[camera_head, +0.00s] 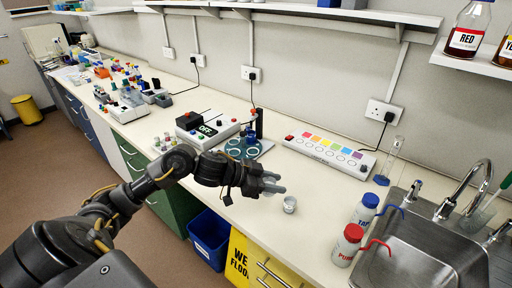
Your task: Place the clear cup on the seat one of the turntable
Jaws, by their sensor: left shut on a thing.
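My left gripper (274,182) reaches in over the counter, its two fingers pointing right and shut on the clear cup (268,181). The cup is small and pale, and the fingers hide much of it. The turntable (238,153) is a teal disc with pale round seats, on the counter behind and left of the gripper. A dark blue item stands on its far right part. I cannot make out the seat numbers. My right gripper is not in view.
A small greyish cup (289,205) stands on the counter just right of my gripper. A control box reading OFF (208,128) and a strip with coloured squares (330,154) stand behind. Bottles with blue (366,208) and red (348,244) caps stand beside the sink (425,258).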

